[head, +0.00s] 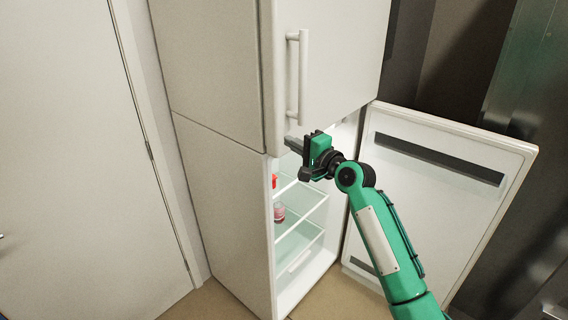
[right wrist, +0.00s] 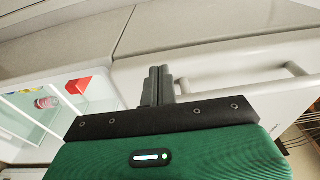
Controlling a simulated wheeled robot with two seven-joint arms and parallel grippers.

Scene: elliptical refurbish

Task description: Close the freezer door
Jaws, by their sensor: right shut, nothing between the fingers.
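The lower door (head: 440,180) of the white fridge-freezer stands wide open to the right, its inner side with dark strips facing me. The lower compartment (head: 300,225) is lit and has glass shelves. The upper door (head: 335,50) is shut and has a vertical handle. My right gripper (head: 293,142) is shut and empty, at the lower edge of the upper door, in front of the open compartment. In the right wrist view its fingers (right wrist: 158,85) are together near the upper door; I cannot tell whether they touch it. My left gripper is not in view.
A red item (right wrist: 78,85) and a pink jar (right wrist: 46,103) stand on the shelves. A white room door (head: 70,160) is at the left. My right arm crosses in front of the open door. Some floor (head: 215,303) shows at the bottom.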

